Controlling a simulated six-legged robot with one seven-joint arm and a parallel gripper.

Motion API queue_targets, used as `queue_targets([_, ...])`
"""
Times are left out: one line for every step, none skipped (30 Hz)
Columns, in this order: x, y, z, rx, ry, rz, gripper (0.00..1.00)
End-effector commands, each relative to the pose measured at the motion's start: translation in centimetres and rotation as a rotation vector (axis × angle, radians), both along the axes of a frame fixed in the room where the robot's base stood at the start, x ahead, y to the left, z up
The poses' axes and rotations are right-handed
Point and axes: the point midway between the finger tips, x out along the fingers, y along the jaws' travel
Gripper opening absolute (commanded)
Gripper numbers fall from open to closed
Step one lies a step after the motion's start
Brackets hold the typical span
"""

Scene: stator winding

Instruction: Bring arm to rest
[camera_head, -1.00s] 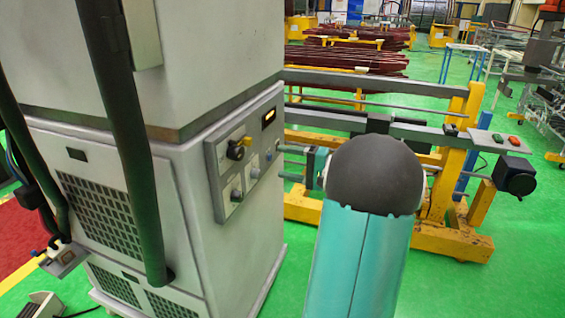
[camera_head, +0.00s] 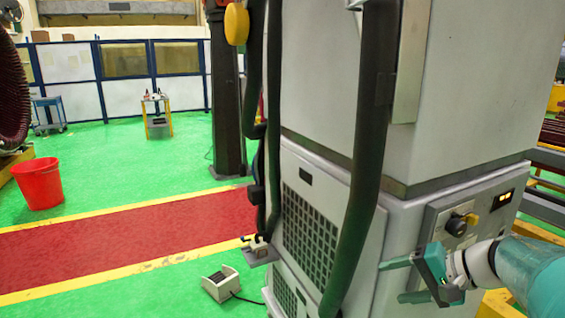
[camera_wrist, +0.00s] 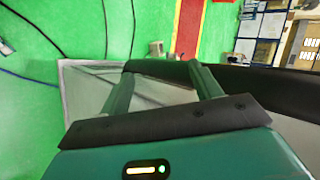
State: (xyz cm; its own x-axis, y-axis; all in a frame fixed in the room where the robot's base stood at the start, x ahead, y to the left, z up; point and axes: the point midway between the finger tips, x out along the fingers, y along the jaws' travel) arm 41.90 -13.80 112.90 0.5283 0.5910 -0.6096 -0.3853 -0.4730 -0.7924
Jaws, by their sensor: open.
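My gripper (camera_head: 388,281) is at the lower right of the head view, in front of the control-panel side of the grey cabinet (camera_head: 440,120). Its two green fingers point left and are apart, with nothing seen between them. My teal arm comes in from the right edge behind it. In the wrist view my gripper (camera_wrist: 160,70) also shows two spread fingers, with a dark bar across their base. Part of the cabinet and a black hose (camera_wrist: 255,79) lie beyond the fingers. I cannot tell whether the fingers touch the cabinet.
A thick black hose (camera_head: 362,180) hangs down the cabinet front. A foot pedal (camera_head: 221,283) with a cable lies on the green floor. A red bucket (camera_head: 38,184) stands at the left by the red walkway (camera_head: 110,233). The floor at left is largely open.

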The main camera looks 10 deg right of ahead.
Motion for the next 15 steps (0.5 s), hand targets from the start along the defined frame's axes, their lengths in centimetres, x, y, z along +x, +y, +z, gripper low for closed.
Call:
queue_targets([-1.0,2.9,-0.1,-0.073,0.030,0.058,0.63])
queue_targets([-1.7,4.1,-0.3,-0.119,0.050,0.085,0.63])
queue_targets([-2.7,5.7,-0.6,-0.179,0.072,0.121,0.63])
queue_targets([-3.4,6.8,-0.8,-0.225,0.084,0.146,0.63])
queue_targets([-4.1,7.7,-1.0,-0.274,0.094,0.169,0.63])
queue_targets([-5.1,8.8,-1.3,-0.336,0.104,0.200,0.63])
queue_targets([-5.9,9.6,-1.5,-0.386,0.107,0.222,0.63])
queue_targets([-6.6,10.2,-1.6,-0.434,0.107,0.243,0.63])
queue_targets([-7.6,11.0,-1.8,-0.499,0.103,0.269,0.63])
queue_targets([-8.3,11.5,-1.9,-0.550,0.097,0.289,0.63])
queue_targets([-9.0,12.0,-2.0,-0.598,0.087,0.306,0.63])
queue_targets([-9.8,12.5,-2.1,-0.662,0.071,0.329,0.63])
queue_targets([-10.4,12.8,-2.2,-0.710,0.054,0.344,0.63])
queue_targets([-10.9,13.0,-2.2,-0.754,0.037,0.358,0.63])
queue_targets([-11.5,13.3,-2.2,-0.810,0.013,0.374,0.63])
